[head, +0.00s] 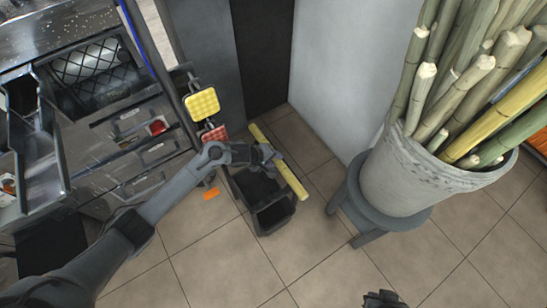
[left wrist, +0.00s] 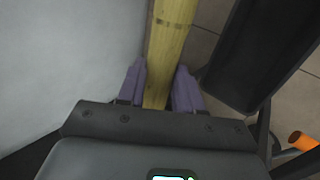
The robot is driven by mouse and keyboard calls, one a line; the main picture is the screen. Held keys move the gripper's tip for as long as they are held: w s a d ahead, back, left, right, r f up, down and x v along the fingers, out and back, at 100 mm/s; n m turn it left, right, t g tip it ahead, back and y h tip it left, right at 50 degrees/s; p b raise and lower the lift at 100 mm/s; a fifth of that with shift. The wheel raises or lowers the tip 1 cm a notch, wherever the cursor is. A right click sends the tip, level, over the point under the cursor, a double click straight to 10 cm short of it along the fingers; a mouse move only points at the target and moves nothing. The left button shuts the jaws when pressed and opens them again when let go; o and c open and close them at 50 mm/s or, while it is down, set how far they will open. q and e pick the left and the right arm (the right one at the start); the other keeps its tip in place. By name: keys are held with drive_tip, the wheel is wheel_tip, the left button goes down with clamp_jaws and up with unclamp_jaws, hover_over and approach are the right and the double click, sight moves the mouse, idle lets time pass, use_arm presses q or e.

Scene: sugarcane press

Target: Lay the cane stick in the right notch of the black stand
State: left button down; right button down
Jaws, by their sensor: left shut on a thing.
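The yellow cane stick (head: 290,176) is held at a slant in the head view, above the floor and beside a black open bin. My left gripper (head: 268,154) is shut on it. In the left wrist view the stick (left wrist: 168,45) runs between the two purple fingers of the left gripper (left wrist: 158,88). My right gripper (head: 383,299) barely shows at the bottom edge.
A pale bucket (head: 400,178) of canes sits on a grey stool (head: 352,205) at right. Yellow (head: 202,104) and red (head: 214,134) pads hang beside the metal machine. Lower-middle floor is clear.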

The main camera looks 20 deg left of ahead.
use_arm(q)
drive_tip(key=c, duration=0.7)
unclamp_jaws()
drive_tip(key=shift+o, duration=0.2)
